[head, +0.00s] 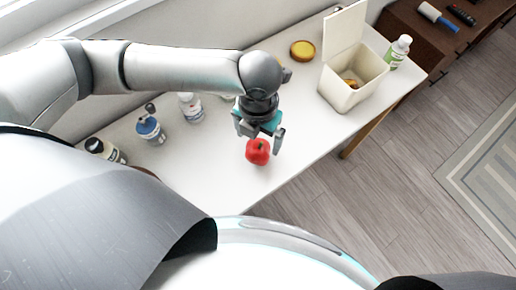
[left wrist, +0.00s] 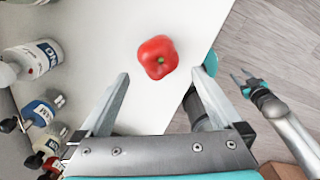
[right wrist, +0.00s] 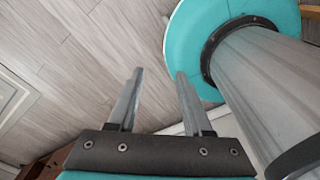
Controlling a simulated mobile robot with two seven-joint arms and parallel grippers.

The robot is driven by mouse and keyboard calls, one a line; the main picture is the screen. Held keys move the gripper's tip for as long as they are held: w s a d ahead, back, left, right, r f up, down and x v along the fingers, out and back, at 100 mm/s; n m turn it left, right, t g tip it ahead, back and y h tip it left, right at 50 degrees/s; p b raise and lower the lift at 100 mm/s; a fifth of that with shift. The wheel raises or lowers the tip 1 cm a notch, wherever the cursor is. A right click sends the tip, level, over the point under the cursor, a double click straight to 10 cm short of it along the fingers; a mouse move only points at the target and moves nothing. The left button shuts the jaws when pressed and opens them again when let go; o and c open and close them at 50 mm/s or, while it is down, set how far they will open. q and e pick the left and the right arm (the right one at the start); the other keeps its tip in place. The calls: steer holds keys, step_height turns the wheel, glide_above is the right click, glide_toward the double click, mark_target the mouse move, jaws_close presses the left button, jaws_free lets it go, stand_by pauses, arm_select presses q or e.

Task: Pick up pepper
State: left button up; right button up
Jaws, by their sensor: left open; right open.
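A red pepper (head: 257,152) with a green stem sits on the white table, near its front edge. In the left wrist view the pepper (left wrist: 158,57) lies ahead of the fingertips, between their lines and apart from both. My left gripper (head: 259,133) is open and empty, just above and behind the pepper in the head view. Its two fingers also show spread in the left wrist view (left wrist: 162,82). My right gripper (right wrist: 159,75) is open and empty in the right wrist view, over the wooden floor. It also shows at the right of the left wrist view (left wrist: 242,78).
The white table (head: 215,180) also holds a blue-capped jar (head: 150,129), a white bottle (head: 190,107), a dark-capped bottle (head: 105,151), a yellow round item (head: 302,50), an open cream bin (head: 352,84) and a green-labelled bottle (head: 398,51). The table is clear around the pepper.

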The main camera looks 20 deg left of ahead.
mark_target(258, 146)
arm_select(q)
step_height(258, 146, down, 3)
steer(key=shift+r, duration=0.15)
steer(key=shift+w+f, duration=0.1)
steer(key=shift+f, duration=0.4)
step_height(258, 146, down, 5)
steer(key=shift+w+r+b, duration=0.1)
steer(key=shift+b, duration=0.65)
steer(key=shift+a, duration=0.1)
steer(key=shift+c, duration=0.5)
steer(key=c, duration=1.1)
steer(key=shift+r, duration=0.1)
steer(key=shift+c, duration=0.2)
arm_select(e)
steer(key=shift+w+a+f, duration=0.3)
steer(key=shift+w+f, duration=0.4)
steer(key=shift+f, duration=0.15)
arm_select(q)
steer(key=shift+r, duration=0.65)
step_height(258, 146, up, 19)
steer(key=p, duration=0.4)
steer(key=shift+f, duration=0.15)
arm_select(e)
step_height(258, 146, up, 4)
steer(key=shift+d, duration=0.1)
